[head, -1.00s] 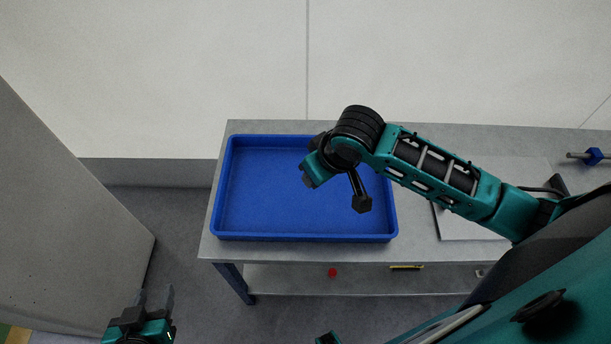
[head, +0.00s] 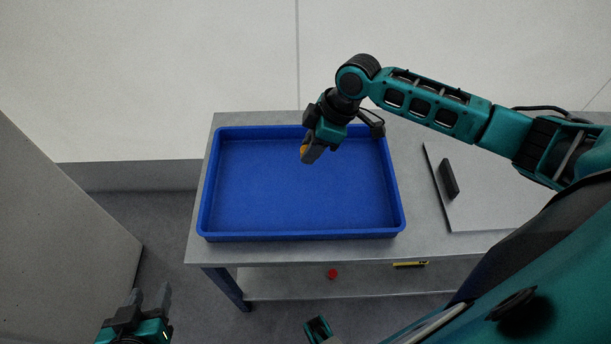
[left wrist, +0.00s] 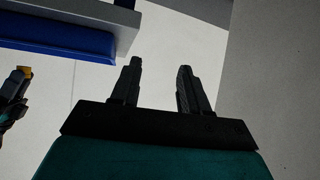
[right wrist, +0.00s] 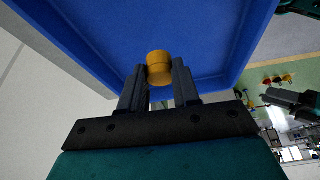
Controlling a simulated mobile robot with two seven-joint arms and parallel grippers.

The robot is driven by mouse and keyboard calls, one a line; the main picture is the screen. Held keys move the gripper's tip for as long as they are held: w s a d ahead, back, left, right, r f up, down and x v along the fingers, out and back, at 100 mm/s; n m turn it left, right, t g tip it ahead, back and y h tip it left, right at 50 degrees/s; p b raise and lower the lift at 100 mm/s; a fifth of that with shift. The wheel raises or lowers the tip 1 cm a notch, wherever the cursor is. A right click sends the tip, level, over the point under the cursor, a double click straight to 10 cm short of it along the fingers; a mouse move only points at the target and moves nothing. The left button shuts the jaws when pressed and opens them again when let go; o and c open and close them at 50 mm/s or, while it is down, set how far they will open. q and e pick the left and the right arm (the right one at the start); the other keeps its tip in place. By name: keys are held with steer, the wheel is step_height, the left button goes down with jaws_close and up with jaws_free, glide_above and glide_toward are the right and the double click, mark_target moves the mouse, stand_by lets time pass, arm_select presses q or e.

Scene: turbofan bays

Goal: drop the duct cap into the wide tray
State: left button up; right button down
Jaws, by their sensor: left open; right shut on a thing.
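The duct cap (right wrist: 160,68) is a small orange-yellow cylinder, seen in the right wrist view between the fingertips. In the head view a bit of the cap (head: 304,150) shows at the fingers. My right gripper (head: 309,154) is shut on it and holds it above the wide tray, over its back half right of the middle. The wide tray (head: 300,235) is blue, shallow and empty, on a grey table. My left gripper (head: 150,300) is open and empty, low at the left, away from the table. It also shows in the left wrist view (left wrist: 160,75).
The grey table (head: 420,200) carries a pale board (head: 490,205) with a black block (head: 449,179) right of the tray. A red item (head: 332,273) and a yellow one (head: 410,264) lie on the lower shelf. A grey panel (head: 60,230) stands at the left.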

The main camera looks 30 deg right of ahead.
steer(key=b, duration=0.6)
glide_above(311, 181)
step_height(311, 181, down, 5)
steer(key=shift+f, duration=0.1)
steer(key=shift+f+b, duration=0.2)
steer(key=shift+b, duration=0.2)
arm_select(q)
steer(key=f, duration=0.3)
steer(key=w+d+f, duration=0.1)
steer(key=f, duration=0.1)
steer(key=shift+d+f, duration=0.1)
steer(key=shift+s, duration=0.15)
arm_select(e)
steer(key=shift+r, duration=0.1)
arm_select(q)
steer(key=shift+f, duration=0.1)
arm_select(e)
steer(key=c, duration=0.7)
jaws_free()
steer(key=shift+c, duration=0.2)
arm_select(q)
step_height(311, 181, up, 4)
steer(key=p, duration=0.4)
arm_select(e)
steer(key=v, duration=1.3)
steer(key=shift+a, duration=0.1)
